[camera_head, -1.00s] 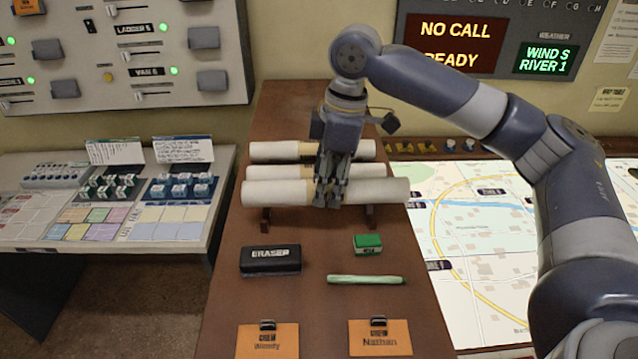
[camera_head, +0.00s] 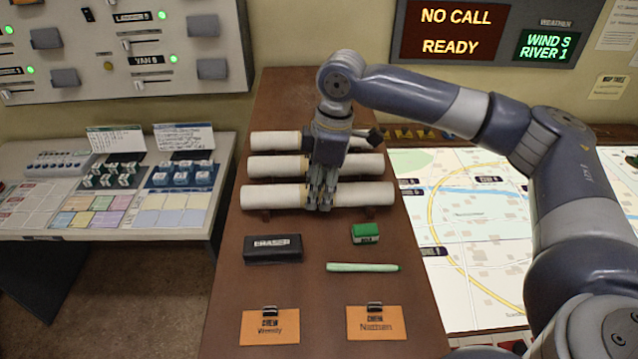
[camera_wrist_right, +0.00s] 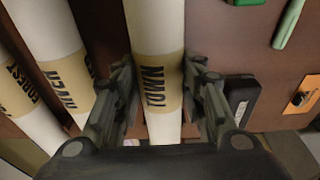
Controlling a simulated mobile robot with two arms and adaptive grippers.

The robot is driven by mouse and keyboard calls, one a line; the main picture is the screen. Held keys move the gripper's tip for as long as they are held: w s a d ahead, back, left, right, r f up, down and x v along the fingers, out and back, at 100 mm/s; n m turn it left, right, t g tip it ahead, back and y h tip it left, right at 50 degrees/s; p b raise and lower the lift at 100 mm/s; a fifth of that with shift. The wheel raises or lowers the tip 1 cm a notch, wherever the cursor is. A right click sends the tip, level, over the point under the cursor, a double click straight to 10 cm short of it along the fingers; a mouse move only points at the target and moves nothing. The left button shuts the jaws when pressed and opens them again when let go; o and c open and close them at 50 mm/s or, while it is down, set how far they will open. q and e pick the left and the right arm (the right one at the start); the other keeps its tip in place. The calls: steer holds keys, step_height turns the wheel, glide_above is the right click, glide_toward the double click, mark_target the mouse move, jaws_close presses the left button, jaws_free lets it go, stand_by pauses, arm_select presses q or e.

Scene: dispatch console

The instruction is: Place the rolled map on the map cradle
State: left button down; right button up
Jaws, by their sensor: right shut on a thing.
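The rolled map (camera_head: 272,197) is a white tube with a tan label band, lying crosswise at the front of a row of rolls on the brown desk. My right gripper (camera_head: 320,205) points down and is shut on it near its middle. In the right wrist view, the labelled map (camera_wrist_right: 160,85) runs between both fingers. Small dark wooden supports, apparently the map cradle (camera_head: 265,215), show under the roll. The roll looks level and at or very near the supports; I cannot tell if it bears on them. My left gripper is not in view.
Two more white rolls, a middle one (camera_head: 365,164) and a rear one (camera_head: 275,141), lie behind. In front are a black eraser (camera_head: 273,249), a green box (camera_head: 365,233), a pale green marker (camera_head: 362,267) and orange crew cards (camera_head: 270,327). A lit map table (camera_head: 470,250) adjoins on the right.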

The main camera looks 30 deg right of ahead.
steer(key=shift+f, duration=0.1)
steer(key=o, duration=1.1)
steer(key=shift+r+b, duration=0.35)
steer(key=shift+r, duration=0.15)
steer(key=r, duration=0.4)
steer(key=d+r+b, duration=0.1)
steer(key=r, duration=0.3)
steer(key=s+r+b, duration=0.1)
steer(key=r, duration=0.3)
steer(key=shift+d, duration=0.3)
steer(key=shift+f, duration=0.1)
